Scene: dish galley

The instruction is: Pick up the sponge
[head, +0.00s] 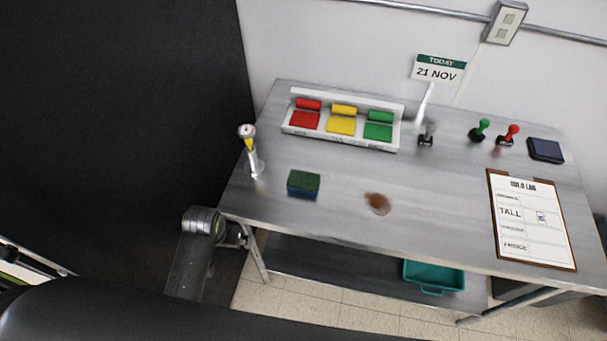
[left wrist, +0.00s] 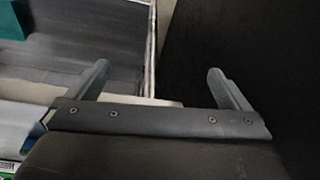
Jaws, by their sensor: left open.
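The sponge (head: 303,183) is a small block with a dark green top and a blue lower part. It lies flat near the left front of the steel table (head: 340,220). My left gripper (head: 243,237) is just off the table's front left corner, to the left of and nearer than the sponge, and apart from it. In the left wrist view my left gripper (left wrist: 160,82) has its two fingers wide apart with nothing between them. My right gripper is not in view.
A small upright dispenser-like item (head: 251,155) stands at the table's left edge. A brown round spot (head: 377,204) lies right of the sponge. A teal bin (head: 433,277) sits below.

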